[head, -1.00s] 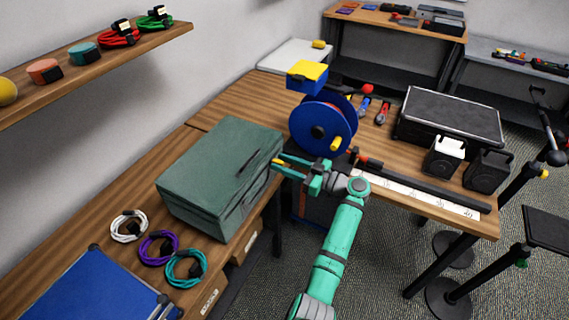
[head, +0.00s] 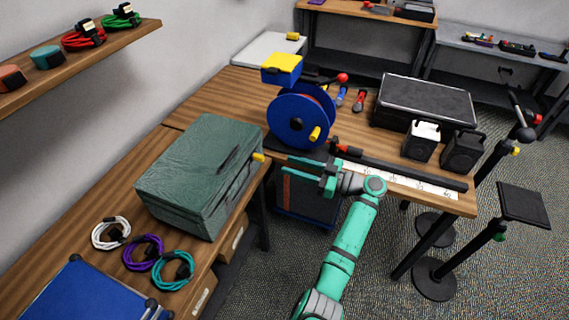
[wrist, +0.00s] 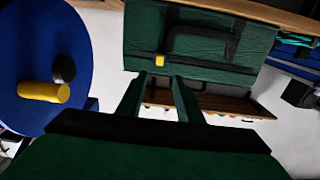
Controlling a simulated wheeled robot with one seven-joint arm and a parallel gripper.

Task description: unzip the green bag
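The green bag (head: 195,175) lies closed on the wooden table at the left in the head view, with a dark handle. A small yellow tab (head: 258,157) sticks out at its right edge. In the wrist view the bag (wrist: 190,63) is straight ahead, with the yellow tab (wrist: 160,60) in line with the space between my fingers. My gripper (head: 291,165) is to the right of the bag, apart from it. In the wrist view my gripper (wrist: 160,78) has its two fingers apart, with nothing between them.
A blue cable reel (head: 300,118) stands just behind my gripper. White (head: 110,232), purple (head: 142,252) and teal (head: 172,270) cable coils lie in front of the bag. Floor is open below my arm.

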